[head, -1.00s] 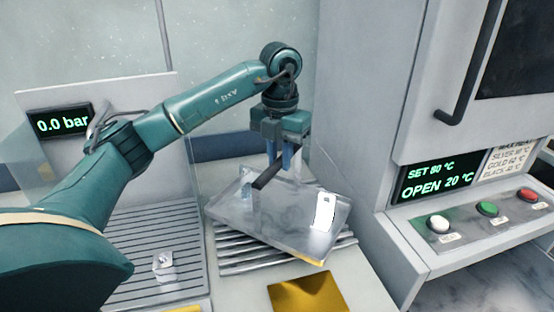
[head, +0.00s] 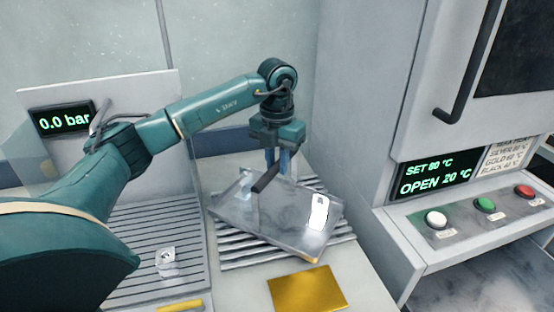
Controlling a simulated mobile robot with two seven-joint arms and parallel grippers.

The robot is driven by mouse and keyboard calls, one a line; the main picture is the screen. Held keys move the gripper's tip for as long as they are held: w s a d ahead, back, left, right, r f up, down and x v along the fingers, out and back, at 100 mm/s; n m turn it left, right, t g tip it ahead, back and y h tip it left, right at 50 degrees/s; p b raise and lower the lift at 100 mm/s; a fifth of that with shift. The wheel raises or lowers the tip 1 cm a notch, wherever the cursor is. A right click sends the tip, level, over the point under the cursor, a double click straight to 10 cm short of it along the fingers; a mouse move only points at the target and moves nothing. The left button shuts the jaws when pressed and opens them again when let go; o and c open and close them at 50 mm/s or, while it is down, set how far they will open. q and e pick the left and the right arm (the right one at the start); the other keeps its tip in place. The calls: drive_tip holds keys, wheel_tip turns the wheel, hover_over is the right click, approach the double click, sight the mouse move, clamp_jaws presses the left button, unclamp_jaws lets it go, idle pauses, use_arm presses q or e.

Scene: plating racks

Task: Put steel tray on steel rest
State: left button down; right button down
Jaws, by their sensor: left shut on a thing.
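The steel tray (head: 275,225) is a flat grey metal plate with a dark bar handle (head: 265,180) and a white tag-like piece (head: 318,212) on it. My left gripper (head: 277,166) points down from above and is shut on the tray at the handle. The steel rest (head: 338,233) is a ribbed grey rack on the counter. The tray is over it, turned at an angle to the ribs, and covers much of it. I cannot tell whether the tray touches the rest. My right gripper is not in view.
A gold plate (head: 307,288) lies on the counter in front of the rest. A ribbed grey surface (head: 150,250) at the left bears a small clear-white item (head: 166,262). An oven-like cabinet (head: 440,225) with buttons and an "OPEN 20 °C" display stands at the right.

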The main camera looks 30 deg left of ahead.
use_arm(q)
drive_tip(key=c, duration=1.7)
unclamp_jaws()
drive_tip(key=shift+f, duration=0.15)
drive_tip(key=shift+c, duration=0.2)
drive_tip(key=o, duration=0.4)
drive_tip(key=shift+o, duration=0.2)
wheel_tip(320, 180, up, 12)
drive_tip(key=shift+r, duration=0.2)
drive_tip(key=shift+s+f, duration=0.1)
drive_tip(key=shift+s, duration=0.05)
